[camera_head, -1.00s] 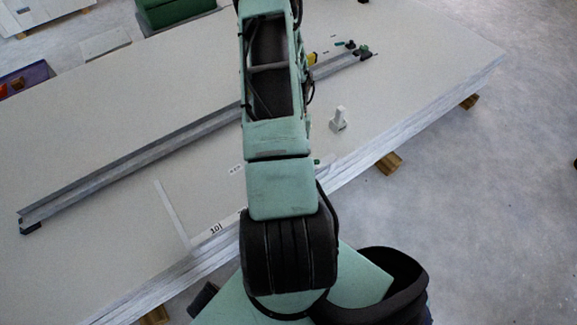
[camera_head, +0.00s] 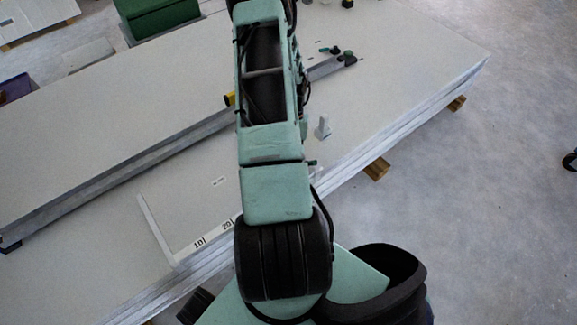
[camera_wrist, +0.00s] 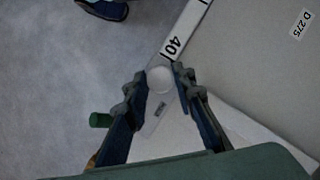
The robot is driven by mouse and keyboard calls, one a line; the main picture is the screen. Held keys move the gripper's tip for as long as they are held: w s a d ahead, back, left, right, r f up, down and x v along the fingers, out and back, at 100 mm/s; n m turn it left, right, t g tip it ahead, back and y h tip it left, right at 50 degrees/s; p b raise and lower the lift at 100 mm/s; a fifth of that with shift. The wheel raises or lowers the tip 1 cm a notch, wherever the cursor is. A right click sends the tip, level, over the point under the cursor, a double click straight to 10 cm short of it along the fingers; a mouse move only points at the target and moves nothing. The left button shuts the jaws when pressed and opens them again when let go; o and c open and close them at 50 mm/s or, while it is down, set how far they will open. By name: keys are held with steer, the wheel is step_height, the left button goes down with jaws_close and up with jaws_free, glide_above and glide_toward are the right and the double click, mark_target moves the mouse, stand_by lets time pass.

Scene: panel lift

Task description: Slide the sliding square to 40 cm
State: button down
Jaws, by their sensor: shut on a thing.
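In the wrist view my gripper (camera_wrist: 160,76) has its two dark fingers around the round whitish knob (camera_wrist: 160,80) of the sliding square. A pale plate (camera_wrist: 155,116) shows below the knob, between the fingers. The white scale strip (camera_wrist: 187,27) runs up and right from there; its printed 40 lies just beyond the knob, close to the right fingertip. Exact alignment with the 40 line cannot be told. In the head view my arm hides the gripper and the square; the scale (camera_head: 212,236) shows 10 and 20 along the panel's front edge.
The large pale panel stack (camera_head: 75,135) rests on wooden blocks (camera_head: 377,169). A long grey rail (camera_head: 130,171) lies across it. A small white upright piece (camera_head: 322,127) stands near the front edge. A green crate (camera_head: 158,15) is behind.

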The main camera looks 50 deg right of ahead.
steer(key=c, duration=1.7)
jaws_free()
steer(key=shift+o, duration=0.2)
steer(key=v, duration=1.2)
